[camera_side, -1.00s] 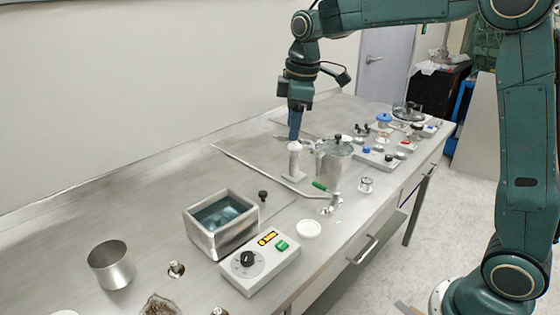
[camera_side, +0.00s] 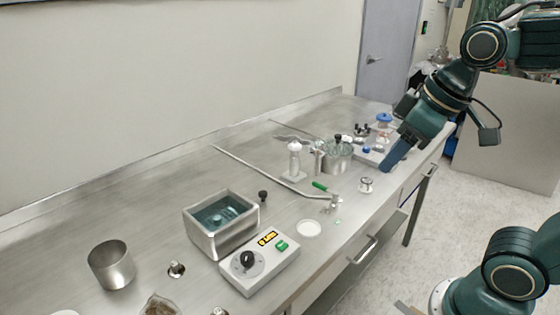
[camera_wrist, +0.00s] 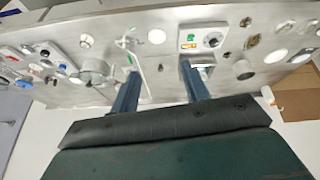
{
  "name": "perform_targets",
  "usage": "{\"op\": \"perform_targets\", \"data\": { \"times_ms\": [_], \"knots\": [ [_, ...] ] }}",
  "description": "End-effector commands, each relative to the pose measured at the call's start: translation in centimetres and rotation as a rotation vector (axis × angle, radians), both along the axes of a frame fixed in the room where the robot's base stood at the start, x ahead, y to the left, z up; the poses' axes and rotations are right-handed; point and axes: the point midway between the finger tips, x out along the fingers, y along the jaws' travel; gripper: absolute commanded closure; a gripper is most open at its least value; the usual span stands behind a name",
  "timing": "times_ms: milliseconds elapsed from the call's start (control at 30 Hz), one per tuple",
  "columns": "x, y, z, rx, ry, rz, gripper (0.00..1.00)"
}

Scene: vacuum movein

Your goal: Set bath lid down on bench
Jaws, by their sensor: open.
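My gripper (camera_side: 388,164) is in the air over the right front part of the bench (camera_side: 150,205), pointing down and left. In the wrist view its two fingers (camera_wrist: 158,67) are spread with nothing between them. A square, open-topped grey bath (camera_side: 222,242) stands on the bench, with bluish liquid and a pale shape inside; no lid covers it. A round metal pot (camera_side: 338,165) with a black knob above it stands at mid-bench. I cannot tell which piece is the bath lid. In the wrist view my right finger partly hides the bath.
A control box (camera_side: 258,268) with a dial and green button stands beside the bath. A metal beaker (camera_side: 111,266) is at left. A white-topped bottle (camera_side: 295,160) stands near the pot. Small parts crowd the right end, partly behind my gripper. The bench's back left is clear.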

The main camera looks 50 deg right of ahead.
Motion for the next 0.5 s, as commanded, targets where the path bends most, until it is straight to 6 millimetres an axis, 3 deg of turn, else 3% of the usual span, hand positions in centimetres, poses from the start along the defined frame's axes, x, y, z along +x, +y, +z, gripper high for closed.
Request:
{"op": "perform_targets", "data": {
  "times_ms": [200, 500],
  "knots": [
    [-3.4, 0.1, -1.8, 0.046, -0.046, -0.092, 0.54],
    [-4.5, 0.1, -2.6, 0.065, -0.060, -0.128, 0.54]
  ]
}}
